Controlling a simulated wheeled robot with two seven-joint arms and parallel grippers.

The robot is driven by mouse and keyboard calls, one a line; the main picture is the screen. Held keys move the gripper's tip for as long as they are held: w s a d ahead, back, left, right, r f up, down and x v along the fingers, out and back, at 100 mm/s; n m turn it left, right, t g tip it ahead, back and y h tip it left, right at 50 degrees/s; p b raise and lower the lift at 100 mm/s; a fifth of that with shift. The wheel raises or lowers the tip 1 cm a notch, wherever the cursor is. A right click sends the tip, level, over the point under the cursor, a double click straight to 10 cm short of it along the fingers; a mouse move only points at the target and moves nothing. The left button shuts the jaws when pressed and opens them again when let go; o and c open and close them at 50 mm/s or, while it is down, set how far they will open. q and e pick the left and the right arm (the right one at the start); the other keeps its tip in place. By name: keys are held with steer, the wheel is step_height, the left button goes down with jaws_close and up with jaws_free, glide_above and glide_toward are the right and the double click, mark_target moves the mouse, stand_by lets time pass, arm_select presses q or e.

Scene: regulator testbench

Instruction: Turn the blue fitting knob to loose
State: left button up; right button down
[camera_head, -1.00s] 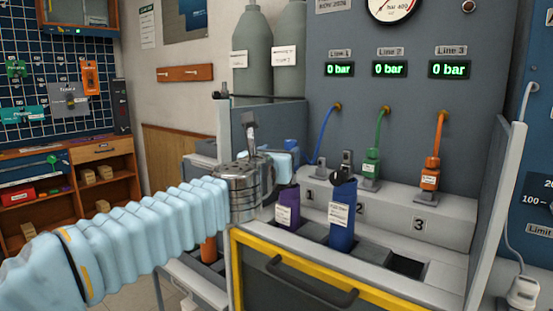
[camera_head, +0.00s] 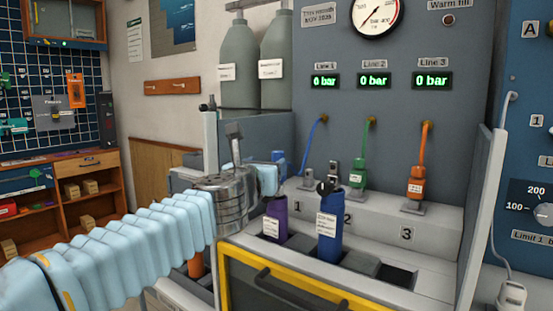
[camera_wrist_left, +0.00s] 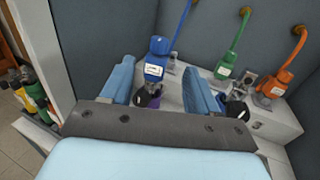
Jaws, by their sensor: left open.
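The blue fitting (camera_wrist_left: 156,60) hangs on the blue hose at Line 1, upright with a white label. In the head view it (camera_head: 278,158) is partly hidden behind my left gripper. In the left wrist view my left gripper (camera_wrist_left: 159,68) is open, one light-blue finger on each side of the blue fitting, with gaps visible. In the head view the left gripper (camera_head: 252,174) is just left of and in front of the fitting, above the bench. I cannot tell the knob's setting. My right gripper is not in view.
A purple cylinder (camera_head: 275,218) and a blue cylinder (camera_head: 329,225) stand in the bench slots near the gripper. A green fitting (camera_head: 359,175) and an orange fitting (camera_head: 416,183) are to the right. A low side wall (camera_head: 255,135) stands behind my gripper.

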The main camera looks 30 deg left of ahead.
mark_target(276, 157)
arm_select(q)
steer(key=p+x, duration=0.1)
steer(key=x, duration=1)
steer(key=shift+s+f, duration=0.1)
steer(key=shift+c, duration=0.2)
steer(key=c, duration=0.9)
steer(key=shift+n+y, duration=0.3)
steer(key=shift+y, duration=0.1)
steer(key=o, duration=0.9)
steer(key=shift+o, duration=0.2)
